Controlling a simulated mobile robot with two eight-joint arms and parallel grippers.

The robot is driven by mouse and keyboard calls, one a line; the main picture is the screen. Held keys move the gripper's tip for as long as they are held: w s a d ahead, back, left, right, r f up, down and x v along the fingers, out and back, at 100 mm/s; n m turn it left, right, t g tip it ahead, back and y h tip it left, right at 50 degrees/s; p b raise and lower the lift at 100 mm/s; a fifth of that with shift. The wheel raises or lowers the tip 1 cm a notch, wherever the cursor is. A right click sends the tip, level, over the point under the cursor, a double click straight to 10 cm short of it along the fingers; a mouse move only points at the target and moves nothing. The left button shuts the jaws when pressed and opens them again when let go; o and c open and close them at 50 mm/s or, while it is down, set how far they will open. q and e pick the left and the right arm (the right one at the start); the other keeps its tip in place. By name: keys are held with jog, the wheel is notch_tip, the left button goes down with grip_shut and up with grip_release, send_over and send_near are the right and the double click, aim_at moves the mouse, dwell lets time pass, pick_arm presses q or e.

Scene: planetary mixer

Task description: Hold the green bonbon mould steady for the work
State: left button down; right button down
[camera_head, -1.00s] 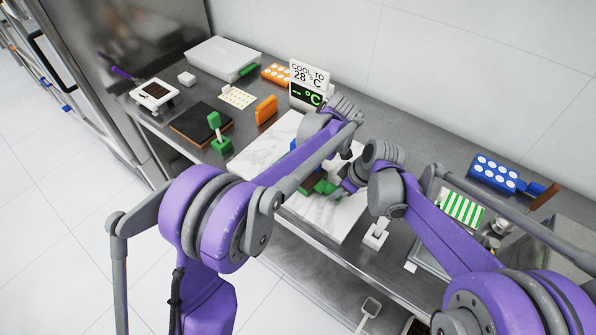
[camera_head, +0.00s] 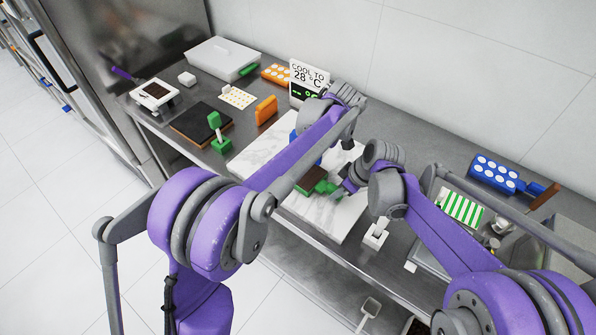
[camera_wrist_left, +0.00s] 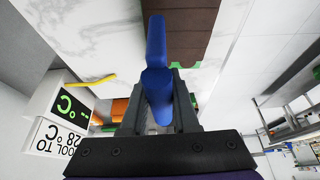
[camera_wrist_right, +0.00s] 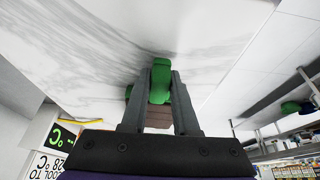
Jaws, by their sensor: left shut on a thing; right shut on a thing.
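The green bonbon mould (camera_head: 311,178) lies on the white marble slab (camera_head: 345,215), its cavity area dark brown. My right gripper (camera_head: 342,191) is shut on its green handle, which also shows between the fingers in the right wrist view (camera_wrist_right: 159,82). The mould's brown face (camera_wrist_left: 187,32) shows in the left wrist view. My left gripper (camera_wrist_left: 160,105) is shut on a blue tool (camera_wrist_left: 156,65) that reaches over the edge of the brown face; I cannot tell whether they touch. In the head view my left arm hides its fingers and part of the slab.
The cooling display (camera_head: 306,82) stands behind the slab. An orange block (camera_head: 266,110), a green-handled stand (camera_head: 219,135) and a dark board (camera_head: 200,123) are to the left. A blue mould (camera_head: 493,172) and a green-striped sheet (camera_head: 461,208) are at right. The slab's front is clear.

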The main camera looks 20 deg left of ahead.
jog(key=c, duration=0.6)
grip_release()
jog(key=shift+r, duration=0.1)
jog(key=v, duration=1.1)
jog(key=shift+d+r, duration=0.2)
jog(key=shift+r, duration=0.15)
jog(key=shift+s, duration=0.1)
